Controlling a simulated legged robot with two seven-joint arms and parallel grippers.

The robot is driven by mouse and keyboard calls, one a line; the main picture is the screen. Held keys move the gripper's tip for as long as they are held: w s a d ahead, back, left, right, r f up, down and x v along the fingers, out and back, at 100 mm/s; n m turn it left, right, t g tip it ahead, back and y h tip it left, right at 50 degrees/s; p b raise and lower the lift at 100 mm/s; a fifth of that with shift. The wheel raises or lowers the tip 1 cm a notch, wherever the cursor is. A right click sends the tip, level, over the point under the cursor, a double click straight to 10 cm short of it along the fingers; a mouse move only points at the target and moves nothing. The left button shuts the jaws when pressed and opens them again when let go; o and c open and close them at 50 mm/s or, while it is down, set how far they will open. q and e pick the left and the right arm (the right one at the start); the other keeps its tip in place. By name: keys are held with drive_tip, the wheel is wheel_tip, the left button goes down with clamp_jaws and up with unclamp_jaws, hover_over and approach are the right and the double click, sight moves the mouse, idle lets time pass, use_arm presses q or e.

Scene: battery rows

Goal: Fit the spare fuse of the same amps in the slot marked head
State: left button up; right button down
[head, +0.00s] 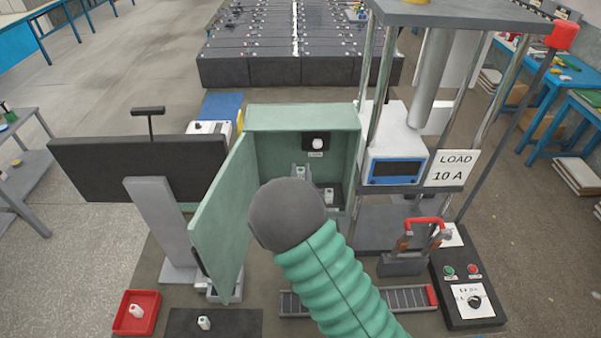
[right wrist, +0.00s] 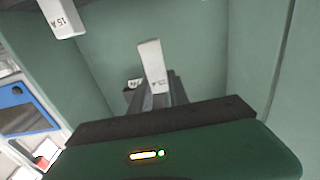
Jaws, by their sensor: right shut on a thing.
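The green fuse box (head: 303,115) stands with its door (head: 222,215) open to the left. My right gripper (head: 299,178) is inside it, shut on a small white fuse (head: 300,171). The held fuse (right wrist: 152,65) also shows between the jaws (right wrist: 158,92) in the right wrist view; its marking is unreadable. A white fuse (head: 318,144) sits on a dark holder at the box's back, above a small unreadable label. Another white fuse (head: 329,195) is lower right; a fuse marked 15 A (right wrist: 62,18) shows in the wrist view. My left gripper is not in view.
A red tray (head: 153,300) and a dark mat (head: 245,323) each bear a white fuse. A LOAD 10 A sign (head: 453,168) hangs at right, beside a blue meter (head: 396,168). A red-handled switch (head: 425,222) and button panel (head: 460,275) are lower right.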

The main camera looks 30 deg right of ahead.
drive_tip(key=f+b, duration=0.1)
drive_tip(key=f, duration=0.1)
drive_tip(key=f+b, duration=0.3)
drive_tip(key=f, duration=0.1)
drive_tip(key=shift+d+b, duration=0.35)
drive_tip(key=shift+b, duration=0.05)
drive_tip(key=shift+a, duration=0.1)
drive_tip(key=shift+a, duration=0.15)
drive_tip(key=shift+d, duration=0.2)
drive_tip(key=shift+a+b, duration=0.1)
drive_tip(key=shift+b, duration=0.4)
idle(0.7)
drive_tip(key=shift+f+b, duration=1.55)
drive_tip(key=shift+b, duration=0.1)
drive_tip(key=c, duration=1.2)
unclamp_jaws()
drive_tip(key=shift+o, duration=0.2)
drive_tip(key=shift+s, duration=0.1)
